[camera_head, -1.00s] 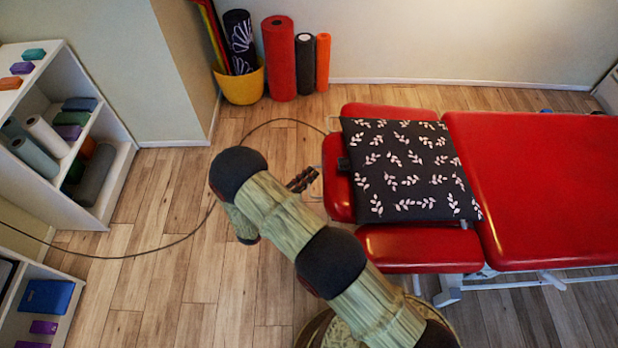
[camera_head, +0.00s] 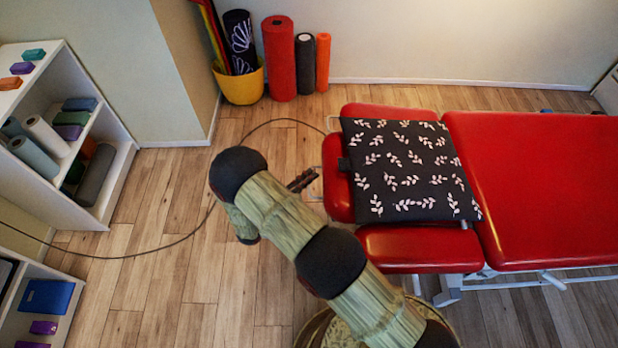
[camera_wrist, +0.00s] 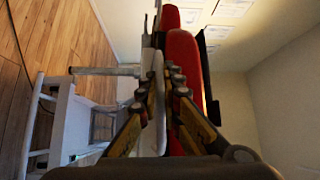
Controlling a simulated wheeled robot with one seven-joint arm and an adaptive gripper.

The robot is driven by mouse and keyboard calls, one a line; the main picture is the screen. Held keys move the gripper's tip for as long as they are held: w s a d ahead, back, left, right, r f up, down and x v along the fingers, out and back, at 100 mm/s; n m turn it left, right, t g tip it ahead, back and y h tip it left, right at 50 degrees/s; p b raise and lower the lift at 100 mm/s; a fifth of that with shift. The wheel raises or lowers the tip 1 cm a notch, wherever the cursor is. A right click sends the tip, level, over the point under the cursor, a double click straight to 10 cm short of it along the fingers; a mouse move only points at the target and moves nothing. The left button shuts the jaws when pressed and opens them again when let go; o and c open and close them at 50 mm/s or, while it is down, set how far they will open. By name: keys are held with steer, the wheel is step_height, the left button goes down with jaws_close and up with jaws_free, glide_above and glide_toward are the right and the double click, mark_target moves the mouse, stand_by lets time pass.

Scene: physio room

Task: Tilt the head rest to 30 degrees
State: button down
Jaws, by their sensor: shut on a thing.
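The red head rest (camera_head: 337,180) is the padded section at the left end of the treatment table in the head view, with red side pads around it. A dark cushion with pale leaves (camera_head: 408,170) lies over most of it. My gripper (camera_head: 303,180) is just left of the head rest's outer edge. In the wrist view my gripper (camera_wrist: 164,80) is shut on a pale grey bar (camera_wrist: 158,98), close beside the red padding (camera_wrist: 184,60). The bar's far attachment is hidden, and the head rest's exact angle cannot be read.
The red main table pad (camera_head: 545,185) extends right. A dark cable (camera_head: 150,255) runs over the wooden floor at left. Foam rollers (camera_head: 280,60) and a yellow bucket (camera_head: 240,86) stand by the wall. White shelves (camera_head: 120,165) are at left. Floor between shelves and table is mostly clear.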

steer(key=d+r+m+g+y+p, duration=0.1)
steer(key=d+r+p, duration=0.2)
steer(key=r+p, duration=0.5)
steer(key=d+r+m+g+y+p, duration=0.1)
steer(key=d+r+m+y+p, duration=0.1)
steer(key=r+p, duration=0.7)
step_height(320, 180, up, 4)
steer(key=shift+s+d+r, duration=0.1)
steer(key=shift+s+d, duration=0.05)
steer(key=shift+d, duration=0.6)
steer(key=c, duration=2)
jaws_free()
steer(key=shift+o, duration=0.2)
steer(key=shift+a, duration=0.15)
steer(key=v, duration=1.1)
steer(key=shift+s+a, duration=0.25)
steer(key=shift+s, duration=0.05)
steer(key=shift+m, duration=0.3)
